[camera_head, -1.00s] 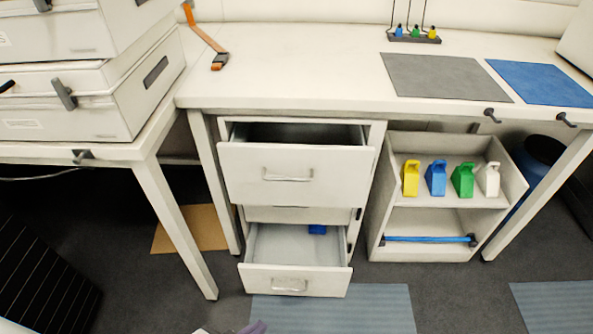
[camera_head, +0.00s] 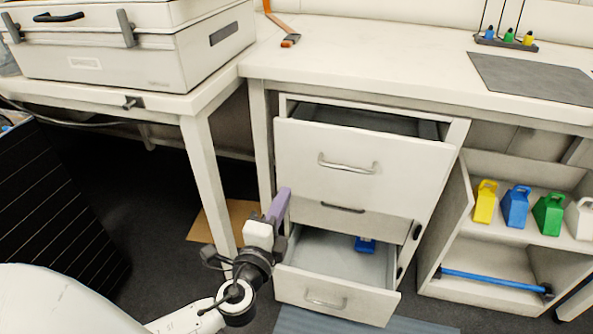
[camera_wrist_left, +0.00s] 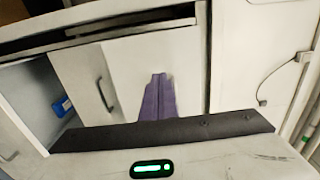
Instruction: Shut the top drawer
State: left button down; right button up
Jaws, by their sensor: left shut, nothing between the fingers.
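The top drawer (camera_head: 360,162) of the cabinet under the desk stands pulled out, with its silver bar handle (camera_head: 347,165) on the front. The bottom drawer (camera_head: 338,297) is also pulled out and holds a blue object (camera_head: 365,245). The middle drawer (camera_head: 345,211) between them sits back in the cabinet. My left gripper (camera_head: 280,204), with purple fingers, is shut and empty beside the lower left of the top drawer's front. In the left wrist view its fingers (camera_wrist_left: 158,98) point toward a pale surface. I cannot tell whether they touch it. My right gripper is not in view.
A shelf unit (camera_head: 444,235) with yellow, blue, green and white containers stands right of the cabinet. A table leg (camera_head: 207,172) is left of the gripper. A large case (camera_head: 140,60) rests on the left table.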

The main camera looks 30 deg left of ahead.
aim_at(300, 159)
pick_arm(q)
jog(key=x, duration=1)
jog(key=shift+w+f, duration=0.1)
jog(key=shift+w, duration=0.25)
jog(key=shift+w+a, duration=0.15)
jog(key=shift+w, duration=0.1)
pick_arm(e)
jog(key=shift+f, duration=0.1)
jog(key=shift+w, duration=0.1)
pick_arm(q)
jog(key=shift+w+b, duration=0.1)
jog(key=shift+b, duration=0.2)
